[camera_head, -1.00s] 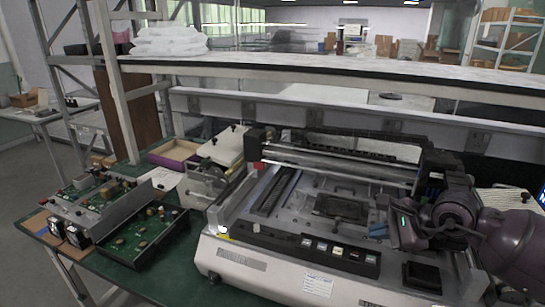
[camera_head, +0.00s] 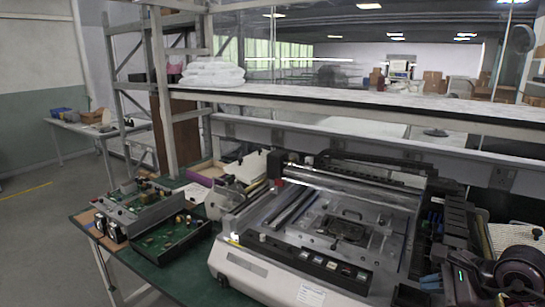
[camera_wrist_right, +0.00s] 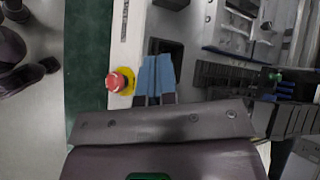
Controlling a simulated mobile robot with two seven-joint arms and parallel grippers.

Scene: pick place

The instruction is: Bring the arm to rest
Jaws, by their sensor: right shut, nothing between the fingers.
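My right gripper (camera_head: 432,282) is at the lower right of the head view, over the front right corner of the white machine (camera_head: 262,278). Its blue fingertips are together with nothing between them. In the right wrist view the shut fingers (camera_wrist_right: 156,76) point at the machine's front panel, beside a red button with a yellow collar (camera_wrist_right: 119,82). I cannot tell whether they touch the panel. My left gripper is not in view.
The machine stands on a green-topped bench (camera_head: 158,272). Circuit boards in trays (camera_head: 180,238) lie to its left. A long shelf (camera_head: 350,103) runs behind and above it, with white bags (camera_head: 212,74) on it. Open floor (camera_head: 40,240) lies at the left.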

